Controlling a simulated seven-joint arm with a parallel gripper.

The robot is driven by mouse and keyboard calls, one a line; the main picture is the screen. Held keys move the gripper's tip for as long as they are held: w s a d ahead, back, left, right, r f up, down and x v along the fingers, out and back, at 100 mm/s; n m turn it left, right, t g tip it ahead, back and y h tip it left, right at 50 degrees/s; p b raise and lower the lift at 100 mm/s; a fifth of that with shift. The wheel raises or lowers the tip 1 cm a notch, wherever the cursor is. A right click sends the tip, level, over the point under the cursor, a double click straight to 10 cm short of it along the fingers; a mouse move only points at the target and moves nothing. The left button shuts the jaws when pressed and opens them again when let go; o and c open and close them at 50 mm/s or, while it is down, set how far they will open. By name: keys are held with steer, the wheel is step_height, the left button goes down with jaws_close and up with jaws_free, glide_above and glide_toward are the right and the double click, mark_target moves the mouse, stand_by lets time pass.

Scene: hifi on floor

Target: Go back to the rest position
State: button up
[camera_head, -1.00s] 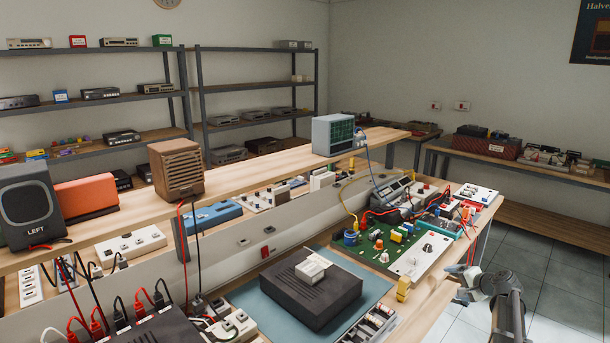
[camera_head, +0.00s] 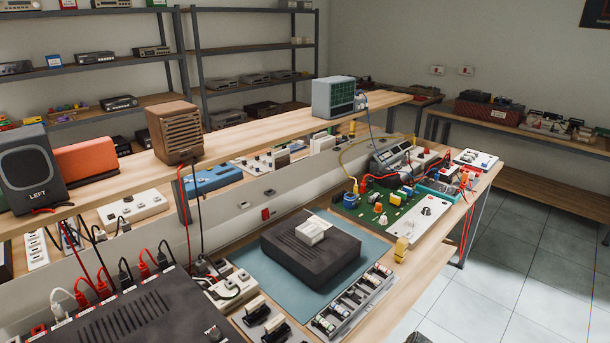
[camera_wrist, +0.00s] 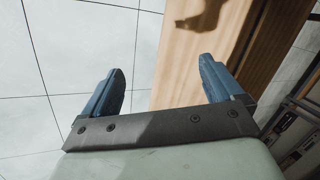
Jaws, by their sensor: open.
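My gripper (camera_wrist: 160,85) shows in the wrist view with its two blue fingers spread wide apart and nothing between them. Beyond the fingers are the pale tiled floor and a wooden edge with a dark shadow on it. In the head view the gripper is out of sight; only a small dark shape shows at the bottom edge right of the bench.
The wooden workbench (camera_head: 440,231) carries a blue mat (camera_head: 262,285) with a black box (camera_head: 310,262), a green circuit board (camera_head: 385,212) and a parts tray (camera_head: 352,302). A raised shelf holds a speaker (camera_head: 32,172) and an oscilloscope (camera_head: 333,97). The tiled floor (camera_head: 520,270) at right is clear.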

steer(key=s+a+f+n+g+h, duration=0.1)
steer(key=s+a+f+g, duration=0.1)
steer(key=s, duration=0.8)
steer(key=s+a+f+n+g+h, duration=0.1)
steer(key=s+a+f+n+g, duration=0.1)
steer(key=s, duration=0.9)
steer(key=s+a+f+n+g+h, duration=0.1)
steer(key=s+a+f+g+h, duration=0.1)
steer(key=s, duration=0.9)
steer(key=a+f+g, duration=0.1)
steer(key=a+g, duration=0.1)
steer(key=shift+a+f, duration=0.3)
steer(key=shift+f, duration=0.1)
